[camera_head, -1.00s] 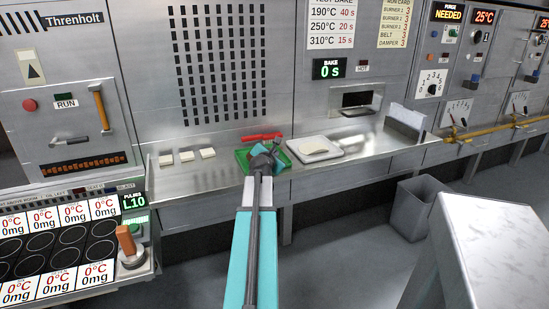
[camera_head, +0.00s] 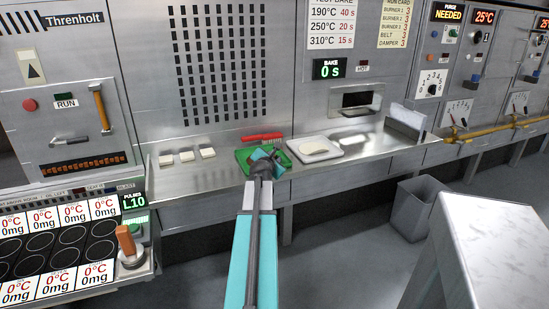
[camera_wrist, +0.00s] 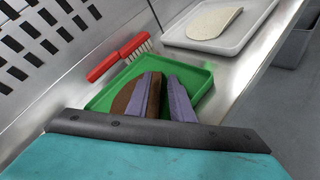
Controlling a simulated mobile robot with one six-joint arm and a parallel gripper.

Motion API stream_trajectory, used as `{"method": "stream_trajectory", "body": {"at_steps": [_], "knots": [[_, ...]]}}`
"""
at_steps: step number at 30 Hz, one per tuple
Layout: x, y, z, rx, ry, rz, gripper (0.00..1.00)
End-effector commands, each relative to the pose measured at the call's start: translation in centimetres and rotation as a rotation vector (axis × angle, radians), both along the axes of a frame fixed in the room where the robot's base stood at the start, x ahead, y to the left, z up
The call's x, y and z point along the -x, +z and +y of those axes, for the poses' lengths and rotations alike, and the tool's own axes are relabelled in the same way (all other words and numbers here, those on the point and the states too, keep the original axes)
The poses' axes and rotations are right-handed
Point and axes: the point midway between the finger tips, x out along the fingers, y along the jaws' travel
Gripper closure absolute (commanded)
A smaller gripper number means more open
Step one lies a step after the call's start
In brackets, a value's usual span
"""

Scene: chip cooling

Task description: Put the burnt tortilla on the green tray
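The green tray (camera_head: 244,163) sits on the steel counter; its raised rim shows in the wrist view (camera_wrist: 204,82). The burnt tortilla (camera_wrist: 126,97) is a dark brown, curved piece inside the tray area. My left finger covers part of it, and I cannot tell whether it touches the finger. My gripper (camera_wrist: 164,92) is over the tray, its two grey-purple fingers apart with a narrow green gap between them. In the head view my gripper (camera_head: 266,156) hides part of the tray, and the burnt tortilla is not clear there.
A red-handled brush (camera_wrist: 104,69) lies just behind the green tray. A white tray (camera_head: 295,147) with a pale tortilla (camera_head: 319,147) stands to the right. Several small white pads (camera_head: 187,156) lie to the left. A grey bin (camera_head: 420,205) stands on the floor at right.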

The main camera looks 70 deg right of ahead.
Motion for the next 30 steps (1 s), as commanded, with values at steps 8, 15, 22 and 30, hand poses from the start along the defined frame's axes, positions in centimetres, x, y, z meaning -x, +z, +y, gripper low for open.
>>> {"method": "stream_trajectory", "body": {"at_steps": [8,15,22,30], "knots": [[0.1,0.4,0.7,-0.001,0.0,0.0,0.78],[0.3,1.0,2.6,-0.001,0.001,0.0,0.78],[0.6,1.8,4.8,0.0,0.0,0.0,0.78],[0.9,2.6,7.2,0.0,0.0,0.0,0.78]]}}
